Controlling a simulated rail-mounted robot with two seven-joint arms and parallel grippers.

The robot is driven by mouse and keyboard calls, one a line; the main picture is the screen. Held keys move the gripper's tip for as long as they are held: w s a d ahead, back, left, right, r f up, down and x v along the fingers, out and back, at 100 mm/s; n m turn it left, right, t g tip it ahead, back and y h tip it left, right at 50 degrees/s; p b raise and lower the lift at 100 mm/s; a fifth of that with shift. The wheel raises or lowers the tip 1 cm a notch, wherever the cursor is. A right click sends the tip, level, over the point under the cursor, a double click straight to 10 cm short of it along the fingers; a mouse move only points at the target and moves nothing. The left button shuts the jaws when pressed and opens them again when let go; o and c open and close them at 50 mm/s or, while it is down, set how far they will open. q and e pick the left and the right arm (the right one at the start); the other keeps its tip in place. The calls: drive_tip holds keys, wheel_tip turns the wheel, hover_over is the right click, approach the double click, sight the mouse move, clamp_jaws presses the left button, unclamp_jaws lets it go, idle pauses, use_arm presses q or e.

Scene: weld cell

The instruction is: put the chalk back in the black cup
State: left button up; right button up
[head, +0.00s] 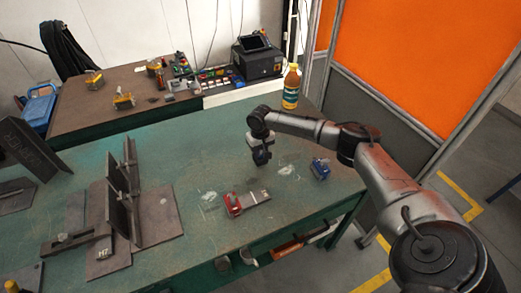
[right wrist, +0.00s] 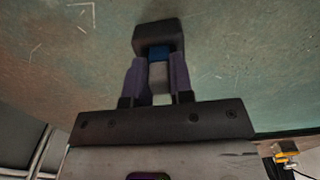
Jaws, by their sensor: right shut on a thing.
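My right gripper (head: 262,157) is above the green table, pointing down, between the red-and-grey tool and the bottle. In the right wrist view its two purple-grey fingers (right wrist: 160,80) are shut on a pale grey-white piece (right wrist: 158,74), which looks like the chalk. A blue band (right wrist: 160,53) shows just beyond the piece. A dark, block-shaped thing (right wrist: 160,34) lies past the fingertips; I cannot tell whether it is the black cup or whether it touches the piece. I cannot pick out the cup in the head view. My left gripper is out of view.
The green table (head: 190,235) holds a red-and-grey tool (head: 246,203), a blue tool (head: 320,168), a yellow-orange bottle (head: 291,87) and upright dark steel plates (head: 125,190). Pale smudges mark its top. An orange-panelled screen (head: 420,50) stands behind at the right.

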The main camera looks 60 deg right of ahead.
drive_tip(key=o, duration=0.9)
drive_tip(key=shift+r, duration=0.45)
wheel_tip(320, 180, up, 13)
drive_tip(key=p, duration=0.3)
drive_tip(key=shift+f, duration=0.1)
